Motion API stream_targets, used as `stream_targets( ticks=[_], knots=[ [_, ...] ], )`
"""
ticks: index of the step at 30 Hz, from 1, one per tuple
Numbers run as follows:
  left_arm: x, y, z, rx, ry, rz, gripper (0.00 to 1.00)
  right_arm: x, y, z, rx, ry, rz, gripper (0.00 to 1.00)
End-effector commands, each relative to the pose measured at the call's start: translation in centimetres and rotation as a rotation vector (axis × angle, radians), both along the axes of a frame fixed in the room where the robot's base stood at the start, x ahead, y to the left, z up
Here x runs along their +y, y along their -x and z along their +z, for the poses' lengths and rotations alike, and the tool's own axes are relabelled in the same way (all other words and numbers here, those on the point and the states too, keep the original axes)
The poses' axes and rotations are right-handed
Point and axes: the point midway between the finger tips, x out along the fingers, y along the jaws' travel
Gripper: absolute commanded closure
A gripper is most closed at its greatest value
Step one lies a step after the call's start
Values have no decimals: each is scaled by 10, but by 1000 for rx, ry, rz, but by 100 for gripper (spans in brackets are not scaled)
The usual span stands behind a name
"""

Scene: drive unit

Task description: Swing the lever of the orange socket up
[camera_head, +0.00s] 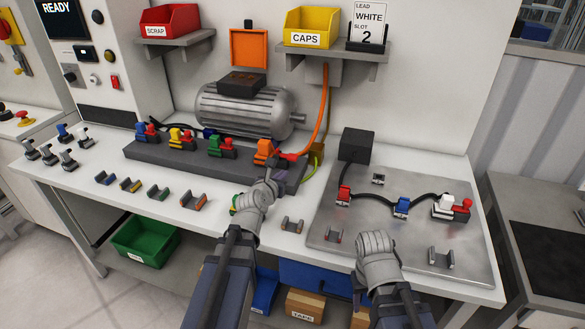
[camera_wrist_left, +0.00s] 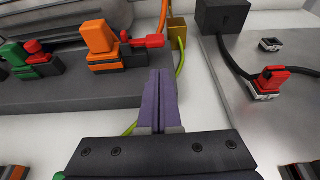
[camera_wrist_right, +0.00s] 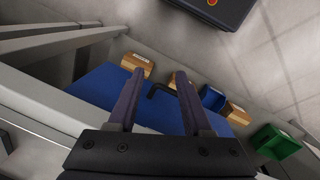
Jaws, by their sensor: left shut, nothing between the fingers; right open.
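The orange socket (camera_head: 264,146) is at the right end of the dark grey block (camera_head: 180,158) on the bench, in front of the motor. It also shows in the left wrist view (camera_wrist_left: 99,38). Its red lever (camera_wrist_left: 148,41) sticks out to the right, lying about level. My left gripper (camera_head: 270,180) is shut and empty, just in front of the block. In the left wrist view its fingers (camera_wrist_left: 158,75) point toward the lever, seemingly apart from it. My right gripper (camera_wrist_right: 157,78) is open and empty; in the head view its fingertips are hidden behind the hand.
Green, yellow and blue sockets stand left of the orange one. A metal plate (camera_head: 400,263) with a black cable and red, blue and white connectors lies to the right. Small clips lie along the bench front. Under my right gripper are a blue surface (camera_wrist_right: 95,88) and boxes.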

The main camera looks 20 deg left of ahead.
Motion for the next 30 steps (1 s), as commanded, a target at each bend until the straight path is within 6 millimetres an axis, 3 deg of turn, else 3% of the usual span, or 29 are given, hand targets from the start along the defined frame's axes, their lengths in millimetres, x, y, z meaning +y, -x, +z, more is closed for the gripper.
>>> stream_targets(
  ticks=[8,22,30],
  knots=[
    [0,-15,-6,1,-1,-1,100,0,0,-6,0,0,0,50],
    [-3,-86,-32,1,-1,-3,100,0,0,-31,0,0,0,50],
    [-4,-95,-33,1,-3,-2,100,0,0,-33,0,0,0,50]
  ],
)
